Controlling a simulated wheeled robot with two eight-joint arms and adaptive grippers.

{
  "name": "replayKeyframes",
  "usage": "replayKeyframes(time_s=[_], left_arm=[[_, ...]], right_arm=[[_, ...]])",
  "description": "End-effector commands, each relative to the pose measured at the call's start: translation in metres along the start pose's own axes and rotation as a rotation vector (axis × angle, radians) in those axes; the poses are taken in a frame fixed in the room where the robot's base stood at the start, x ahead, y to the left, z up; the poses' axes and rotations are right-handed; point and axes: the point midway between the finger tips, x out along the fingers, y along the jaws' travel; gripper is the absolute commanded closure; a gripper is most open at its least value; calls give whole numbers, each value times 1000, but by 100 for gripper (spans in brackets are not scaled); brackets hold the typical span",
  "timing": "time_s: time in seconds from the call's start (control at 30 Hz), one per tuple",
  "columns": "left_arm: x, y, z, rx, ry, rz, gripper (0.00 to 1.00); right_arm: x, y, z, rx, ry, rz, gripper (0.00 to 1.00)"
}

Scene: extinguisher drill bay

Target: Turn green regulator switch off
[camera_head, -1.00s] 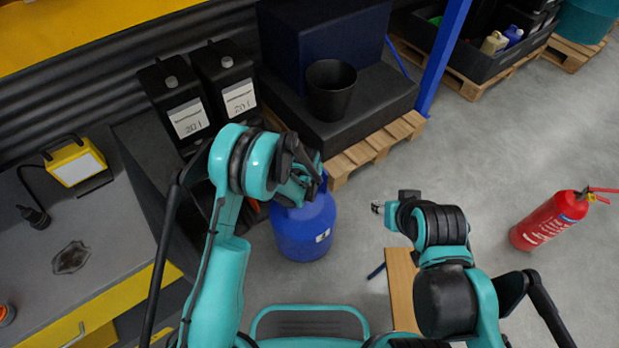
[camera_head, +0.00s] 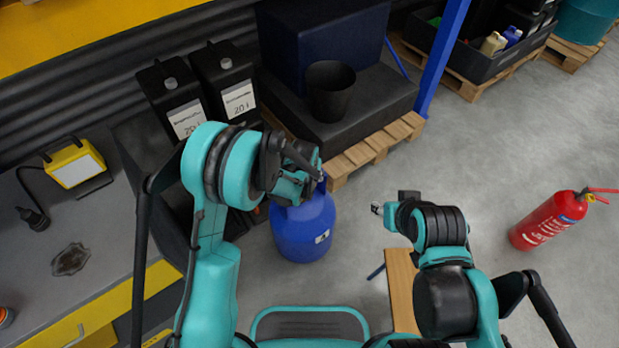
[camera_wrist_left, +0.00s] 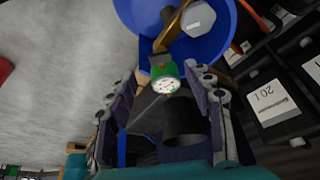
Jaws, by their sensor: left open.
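The blue gas cylinder (camera_head: 303,232) stands on the floor below my left gripper (camera_head: 319,172). In the left wrist view its blue top (camera_wrist_left: 215,42) shows with a brass-coloured valve (camera_wrist_left: 172,32). The green regulator (camera_wrist_left: 160,71) with a round pale gauge face (camera_wrist_left: 166,85) sits at the valve. My left gripper is open, with one finger on each side of the regulator in that view; I cannot tell whether either touches it. In the head view the regulator is hidden by the gripper. My right gripper (camera_head: 377,209) is right of the cylinder, its jaws too small to judge.
Two black 20 l canisters (camera_head: 224,85) stand behind my left arm. A wooden pallet (camera_head: 372,150) bears a dark block with a black bucket (camera_head: 330,90). A grey workbench (camera_head: 100,235) is at left. A red extinguisher (camera_head: 548,220) stands at right, with clear floor around it.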

Motion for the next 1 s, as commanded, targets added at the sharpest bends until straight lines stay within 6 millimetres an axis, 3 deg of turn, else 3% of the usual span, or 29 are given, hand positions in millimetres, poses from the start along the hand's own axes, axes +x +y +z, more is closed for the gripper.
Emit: replayKeyframes(time_s=[0.1, 0.33, 1.0], left_arm=[[-25, 0, 0, 0, 0, 0, 48], [-54, 0, 0, 0, 0, 0, 48], [-60, 0, 0, 0, 0, 0, 48]], right_arm=[[0, 0, 0, 0, 0, 0, 60], [0, 0, 0, 0, 0, 0, 60], [0, 0, 0, 0, 0, 0, 60]])
